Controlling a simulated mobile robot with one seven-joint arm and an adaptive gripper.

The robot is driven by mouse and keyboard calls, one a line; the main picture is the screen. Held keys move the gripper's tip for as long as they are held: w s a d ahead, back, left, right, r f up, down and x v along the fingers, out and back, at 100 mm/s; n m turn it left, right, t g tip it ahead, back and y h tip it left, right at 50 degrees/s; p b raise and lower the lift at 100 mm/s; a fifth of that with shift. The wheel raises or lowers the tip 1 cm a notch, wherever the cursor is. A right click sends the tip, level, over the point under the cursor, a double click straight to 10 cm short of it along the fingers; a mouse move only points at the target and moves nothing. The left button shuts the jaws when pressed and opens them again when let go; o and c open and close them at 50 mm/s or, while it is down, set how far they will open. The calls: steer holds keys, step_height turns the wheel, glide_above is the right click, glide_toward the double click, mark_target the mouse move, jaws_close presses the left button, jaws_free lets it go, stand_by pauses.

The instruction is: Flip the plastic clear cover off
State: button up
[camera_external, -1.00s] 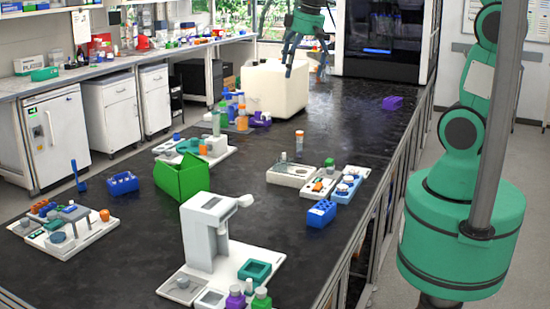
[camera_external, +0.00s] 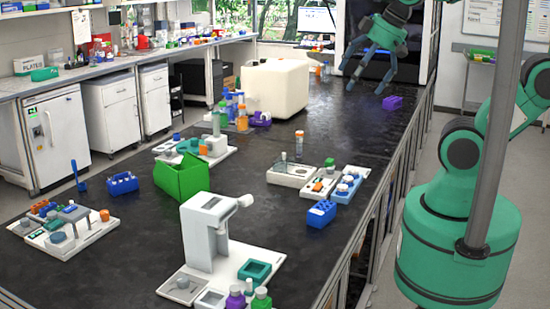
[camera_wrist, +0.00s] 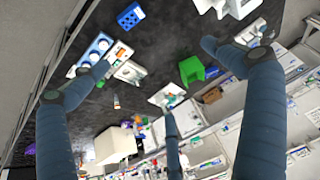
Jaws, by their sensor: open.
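My gripper (camera_external: 366,80) is open and empty, with its blue-grey fingers spread. It hangs over the far right part of the black bench, close to a small purple block (camera_external: 392,102). The fingers also show large in the wrist view (camera_wrist: 130,70), with nothing between them. I cannot make out a clear plastic cover for certain in either view. A white tray (camera_external: 290,174), a small tray of coloured items (camera_external: 319,187) and a blue tray with white round pieces (camera_external: 347,187) stand together mid-bench, well nearer the camera than my gripper.
A large white box (camera_external: 276,88) stands left of my gripper. An orange-capped tube (camera_external: 299,143) stands upright mid-bench. A green open box (camera_external: 181,178), a blue rack (camera_external: 321,214) and a white stand device (camera_external: 206,232) are nearer. The black bench right of the white box is mostly clear.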

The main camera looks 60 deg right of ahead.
steer(key=shift+s+a+f, duration=0.15)
steer(key=shift+s+f, duration=0.1)
steer(key=shift+s, duration=0.25)
